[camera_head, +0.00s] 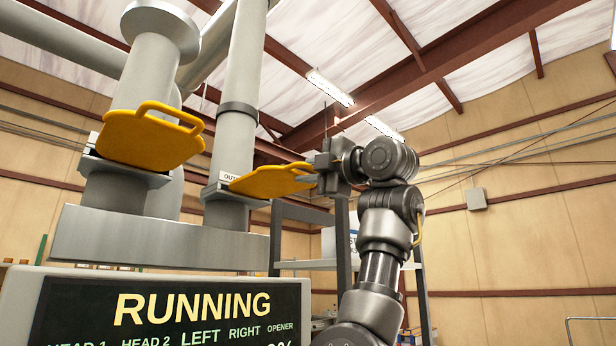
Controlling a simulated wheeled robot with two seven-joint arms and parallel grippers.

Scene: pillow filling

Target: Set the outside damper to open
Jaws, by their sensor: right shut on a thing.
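The outside damper (266,183) is a flat yellow plate with a handle loop, set in a slot in the right-hand grey pipe (240,85). A white label (229,177) beside it is partly covered and seems to begin with "OUT". The plate sticks out of the pipe toward the right. My right gripper (314,175) is shut on the handle end of this plate, with my arm rising from below on the right. The fingertips are small and partly hidden. My left gripper is not in view.
A second yellow damper plate (152,137) sticks out of the left pipe (150,70). Both pipes stand on a grey metal box (160,238) above a screen (170,310) reading "RUNNING". A dark-framed shelf (345,240) stands behind my right arm.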

